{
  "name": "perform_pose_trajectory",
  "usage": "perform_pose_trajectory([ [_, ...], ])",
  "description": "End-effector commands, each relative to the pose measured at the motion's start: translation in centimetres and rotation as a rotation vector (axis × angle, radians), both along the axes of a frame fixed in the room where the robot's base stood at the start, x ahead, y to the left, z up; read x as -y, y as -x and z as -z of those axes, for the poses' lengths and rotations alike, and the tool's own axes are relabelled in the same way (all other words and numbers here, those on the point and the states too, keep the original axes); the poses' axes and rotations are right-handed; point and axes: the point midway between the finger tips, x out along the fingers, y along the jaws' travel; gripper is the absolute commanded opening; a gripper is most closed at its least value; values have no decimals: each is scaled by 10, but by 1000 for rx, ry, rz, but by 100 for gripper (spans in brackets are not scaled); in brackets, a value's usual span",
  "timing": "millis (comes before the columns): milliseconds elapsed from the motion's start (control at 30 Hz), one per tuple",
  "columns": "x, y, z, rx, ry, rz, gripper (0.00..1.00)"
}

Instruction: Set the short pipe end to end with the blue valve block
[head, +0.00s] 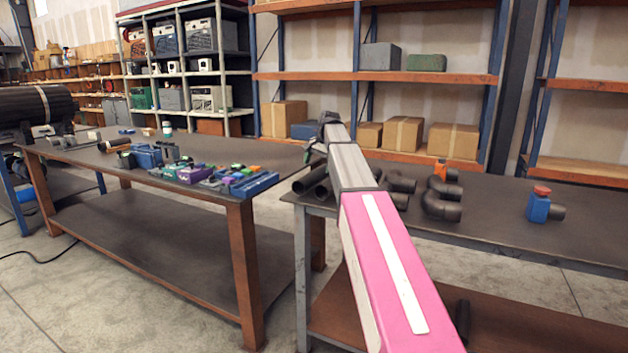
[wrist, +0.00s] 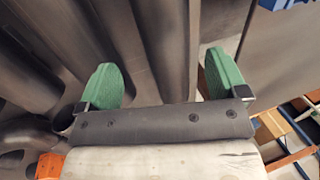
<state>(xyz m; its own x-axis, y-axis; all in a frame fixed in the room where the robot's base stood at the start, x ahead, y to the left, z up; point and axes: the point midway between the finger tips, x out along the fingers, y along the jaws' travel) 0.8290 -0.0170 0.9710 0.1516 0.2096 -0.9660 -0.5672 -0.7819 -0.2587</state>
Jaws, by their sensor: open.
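The blue valve block (head: 539,207) has an orange-red top and a dark stub on its right. It sits on the right-hand table in the head view, well right of my arm. Dark pipes (head: 315,183) lie at that table's left end, beneath my gripper. I cannot tell which one is the short pipe. In the wrist view my gripper (wrist: 160,65) has two green fingers spread wide. A dark pipe (wrist: 168,50) runs between them, with other pipes beside it. I cannot tell whether the fingers touch it. In the head view my arm hides much of the gripper.
Curved pipe elbows (head: 440,203) and an orange-topped fitting (head: 445,172) stand between my arm and the valve block. The right table (head: 490,225) is bare around the block. The left table (head: 100,158) holds coloured tools and parts. Shelves with boxes stand behind.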

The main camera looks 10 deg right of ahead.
Motion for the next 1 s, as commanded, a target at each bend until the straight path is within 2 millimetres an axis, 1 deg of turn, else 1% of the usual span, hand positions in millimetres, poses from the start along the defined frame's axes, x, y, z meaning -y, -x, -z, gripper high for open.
perform_pose_trajectory([
  [33,-2,-1,8,-1,0,0,91],
  [100,-4,-2,15,0,0,0,91],
  [267,-6,-4,22,0,0,0,91],
  [333,-9,-5,28,-1,0,-1,91],
  [500,-18,-10,50,-1,0,0,91],
  [633,-20,-12,64,0,0,0,91],
  [1000,-21,-13,66,1,1,0,91],
])
